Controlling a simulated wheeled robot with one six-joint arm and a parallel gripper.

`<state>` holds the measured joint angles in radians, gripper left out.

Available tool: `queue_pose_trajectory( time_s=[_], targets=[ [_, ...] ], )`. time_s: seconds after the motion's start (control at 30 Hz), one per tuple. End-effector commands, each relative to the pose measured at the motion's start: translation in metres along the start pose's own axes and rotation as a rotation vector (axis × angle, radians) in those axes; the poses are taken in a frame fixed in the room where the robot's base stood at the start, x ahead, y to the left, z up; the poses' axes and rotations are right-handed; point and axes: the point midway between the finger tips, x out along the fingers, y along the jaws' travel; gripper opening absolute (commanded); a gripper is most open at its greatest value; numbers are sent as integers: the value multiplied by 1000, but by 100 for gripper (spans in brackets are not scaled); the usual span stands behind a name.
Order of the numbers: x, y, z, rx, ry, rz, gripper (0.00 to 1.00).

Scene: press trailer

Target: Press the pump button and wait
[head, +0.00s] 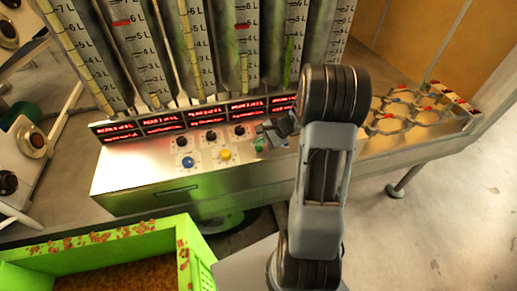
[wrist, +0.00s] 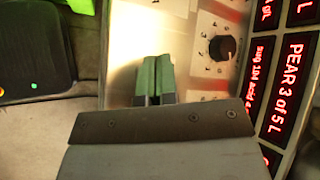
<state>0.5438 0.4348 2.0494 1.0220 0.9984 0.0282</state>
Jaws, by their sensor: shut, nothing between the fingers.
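A metal control panel (head: 150,172) carries a blue button (head: 188,162), a yellow button (head: 225,155) and a row of black knobs. I cannot read which button is the pump button. My gripper (head: 260,145) is at the panel's right part, right of the yellow button. In the wrist view its two green-tipped fingers (wrist: 153,80) are together with nothing between them, pointing at the panel face. A black knob (wrist: 222,47) lies right of the fingertips. The panel spot under the fingertips is hidden, and I cannot tell whether they touch it.
Red-lit displays (head: 162,126) line the panel's back edge, below several tall graduated tubes (head: 190,40). A green crate (head: 185,250) with brown contents stands at front left. A metal rack (head: 410,112) lies at right on the bench. My arm hides part of the panel's right end.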

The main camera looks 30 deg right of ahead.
Motion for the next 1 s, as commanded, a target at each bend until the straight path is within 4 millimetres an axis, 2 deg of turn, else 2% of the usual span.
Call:
queue_pose_trajectory(
  time_s=[1.0],
  targets=[
    [6,5,-5,0,0,0,0]
  ],
)
